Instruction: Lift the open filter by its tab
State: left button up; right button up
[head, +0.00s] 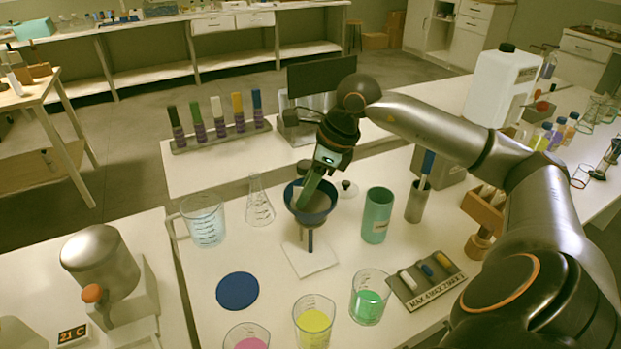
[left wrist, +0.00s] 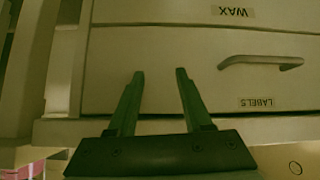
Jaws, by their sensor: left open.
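A dark blue funnel (head: 289,200) sits on a small stand with a white base (head: 309,256) on the table. A pale lining, seemingly the open filter (head: 319,202), shows inside it; its tab cannot be made out clearly. My right gripper (head: 303,203) points down into the funnel, its green fingers over the filter. The fingers overlap in this view, so I cannot tell whether they are open, shut or touching the filter. My left gripper (left wrist: 160,71) is open and empty in the left wrist view, away from the funnel.
A glass flask (head: 259,204), a measuring jug (head: 205,222) and a green canister (head: 377,215) stand around the funnel. A blue disc (head: 237,291) and beakers of coloured liquid (head: 314,320) are in front. The left wrist view shows drawers (left wrist: 200,70) with a handle.

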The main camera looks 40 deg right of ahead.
grip_shut()
jog(key=shift+r, duration=0.1)
dwell(0.3)
jog(key=shift+r, duration=0.2)
notch_tip(320, 180, up, 19)
jog(key=p, duration=1.1)
jog(key=shift+r, duration=0.2)
